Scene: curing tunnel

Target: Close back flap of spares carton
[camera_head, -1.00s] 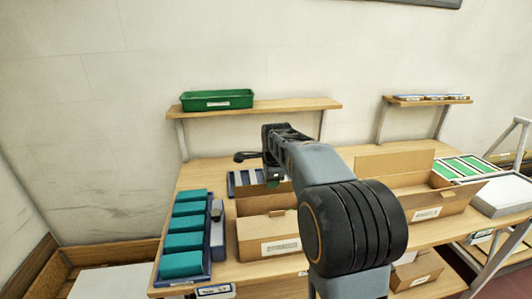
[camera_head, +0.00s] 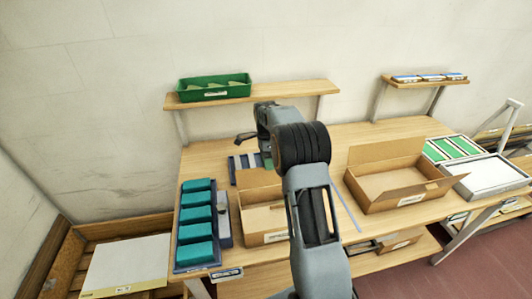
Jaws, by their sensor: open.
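Two open cardboard cartons stand on the wooden bench, with labels too small to read surely. The left carton (camera_head: 264,238), which I take as the spares carton, sits just left of my arm; its raised back panel (camera_head: 257,178) shows, and my arm hides its right part. The right carton (camera_head: 405,190) has its back flap (camera_head: 385,150) standing up and a flap spread out at its right. My gripper (camera_head: 246,137) is open, over the bench behind the left carton; a dark finger points left, and my arm hides the rest. It appears apart from the carton.
A tray of teal blocks (camera_head: 196,225) stands left of the left carton. A green bin (camera_head: 214,87) sits on the wall shelf (camera_head: 290,96) behind. A tray with green strips (camera_head: 455,148) and a white-topped tray (camera_head: 490,175) lie at the right. Bare bench shows behind the cartons.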

